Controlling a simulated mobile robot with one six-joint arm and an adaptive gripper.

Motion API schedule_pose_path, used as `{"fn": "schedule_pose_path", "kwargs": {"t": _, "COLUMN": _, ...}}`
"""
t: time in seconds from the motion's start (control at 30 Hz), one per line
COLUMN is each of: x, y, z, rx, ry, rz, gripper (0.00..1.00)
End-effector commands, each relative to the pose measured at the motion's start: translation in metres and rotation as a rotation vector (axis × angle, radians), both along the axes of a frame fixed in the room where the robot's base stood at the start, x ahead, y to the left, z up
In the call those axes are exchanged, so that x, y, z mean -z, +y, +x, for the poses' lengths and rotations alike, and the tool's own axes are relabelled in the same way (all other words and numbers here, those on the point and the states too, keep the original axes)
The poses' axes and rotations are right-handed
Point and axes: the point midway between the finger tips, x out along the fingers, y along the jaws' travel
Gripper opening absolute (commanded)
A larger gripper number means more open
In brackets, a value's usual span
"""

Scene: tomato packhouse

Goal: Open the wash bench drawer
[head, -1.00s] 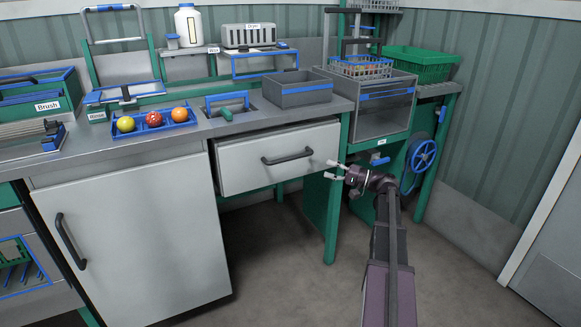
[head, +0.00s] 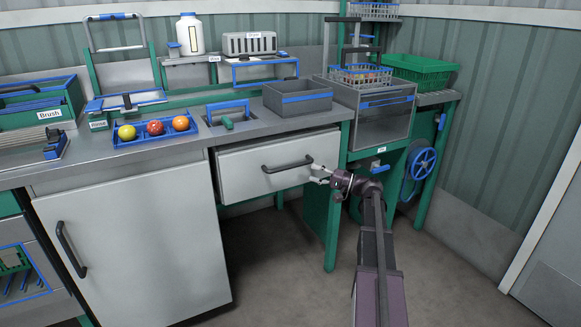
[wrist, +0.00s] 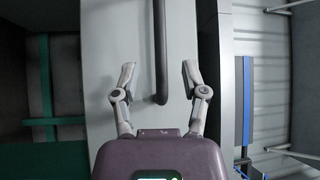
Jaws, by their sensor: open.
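The wash bench drawer (head: 240,172) has a pale grey front and a dark bar handle (head: 287,165). It sits under the worktop, and its front stands slightly forward of the bench edge. My gripper (head: 317,173) is at the right end of the handle, in front of the drawer face. In the wrist view the handle (wrist: 160,40) runs down between the two spread fingers of my gripper (wrist: 158,75). Both fingers are apart from the bar, one on each side. The inside of the drawer is hidden.
The worktop (head: 180,148) holds a blue tray with an orange, a red and a yellow fruit, and a grey bin (head: 300,108). A cabinet door (head: 135,250) stands left of the drawer. A green leg (head: 332,235) is below right. The floor in front is clear.

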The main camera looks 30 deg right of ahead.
Motion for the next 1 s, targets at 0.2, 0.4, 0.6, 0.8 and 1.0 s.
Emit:
{"fn": "schedule_pose_path", "kwargs": {"t": 0.2, "x": -0.006, "y": 0.026, "z": 0.024, "rx": -0.002, "ry": 0.000, "rz": 0.000, "gripper": 0.57}}
{"fn": "schedule_pose_path", "kwargs": {"t": 0.4, "x": -0.010, "y": 0.046, "z": 0.043, "rx": -0.001, "ry": -0.001, "rz": -0.001, "gripper": 0.57}}
{"fn": "schedule_pose_path", "kwargs": {"t": 0.6, "x": -0.012, "y": 0.058, "z": 0.054, "rx": 0.000, "ry": -0.001, "rz": -0.001, "gripper": 0.57}}
{"fn": "schedule_pose_path", "kwargs": {"t": 0.8, "x": -0.012, "y": 0.062, "z": 0.057, "rx": 0.001, "ry": -0.001, "rz": 0.000, "gripper": 0.57}}
{"fn": "schedule_pose_path", "kwargs": {"t": 1.0, "x": -0.012, "y": 0.063, "z": 0.057, "rx": 0.000, "ry": -0.001, "rz": -0.001, "gripper": 0.57}}
